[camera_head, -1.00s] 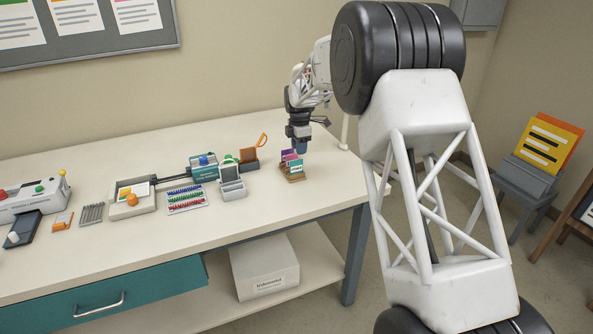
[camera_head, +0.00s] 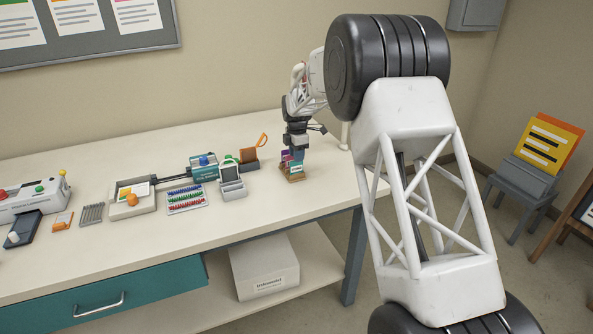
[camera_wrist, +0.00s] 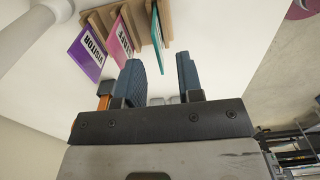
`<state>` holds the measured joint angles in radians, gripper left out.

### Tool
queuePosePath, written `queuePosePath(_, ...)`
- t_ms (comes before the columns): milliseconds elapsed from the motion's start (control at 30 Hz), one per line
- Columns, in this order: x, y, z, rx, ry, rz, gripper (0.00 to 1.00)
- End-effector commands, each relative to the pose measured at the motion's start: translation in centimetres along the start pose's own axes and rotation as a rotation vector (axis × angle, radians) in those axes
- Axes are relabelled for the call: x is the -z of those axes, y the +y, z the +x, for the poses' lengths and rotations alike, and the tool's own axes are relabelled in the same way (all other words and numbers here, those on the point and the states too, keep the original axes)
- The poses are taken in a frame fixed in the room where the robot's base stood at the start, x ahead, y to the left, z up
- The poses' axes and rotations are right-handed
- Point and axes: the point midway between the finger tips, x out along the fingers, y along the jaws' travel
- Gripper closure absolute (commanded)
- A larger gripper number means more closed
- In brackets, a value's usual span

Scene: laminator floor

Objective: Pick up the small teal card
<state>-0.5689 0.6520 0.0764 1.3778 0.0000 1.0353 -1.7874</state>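The small teal card (camera_head: 297,167) stands upright in a wooden card holder (camera_head: 293,178) near the right end of the workbench. In the wrist view the teal card (camera_wrist: 159,40) shows nearly edge-on, with its near end between my two blue fingertips. My gripper (camera_wrist: 159,62) is open, one finger on each side of the card, with gaps visible. In the head view my gripper (camera_head: 298,153) points down just above the holder. A magenta card (camera_wrist: 121,42) and a purple card marked VISITOR (camera_wrist: 87,53) stand beside the teal one in the holder.
Left of the holder are a grey bin (camera_head: 232,187), a brown box with an orange handle (camera_head: 249,159) and a rack of coloured pieces (camera_head: 186,200). The bench top (camera_head: 300,205) is clear in front of the holder.

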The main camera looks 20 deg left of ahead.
Motion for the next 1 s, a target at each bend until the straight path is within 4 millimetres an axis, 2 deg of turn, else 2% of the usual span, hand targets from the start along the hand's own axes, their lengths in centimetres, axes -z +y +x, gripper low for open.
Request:
queuePosePath(333, 0.0, 0.0, 0.4, 0.001, 0.0, 0.0, 0.66)
queuePosePath(700, 0.0, 0.1, 4.2, 0.003, 0.001, 0.0, 0.66)
queuePosePath(1000, 0.0, 0.2, 5.2, -0.001, 0.0, 0.0, 0.66)
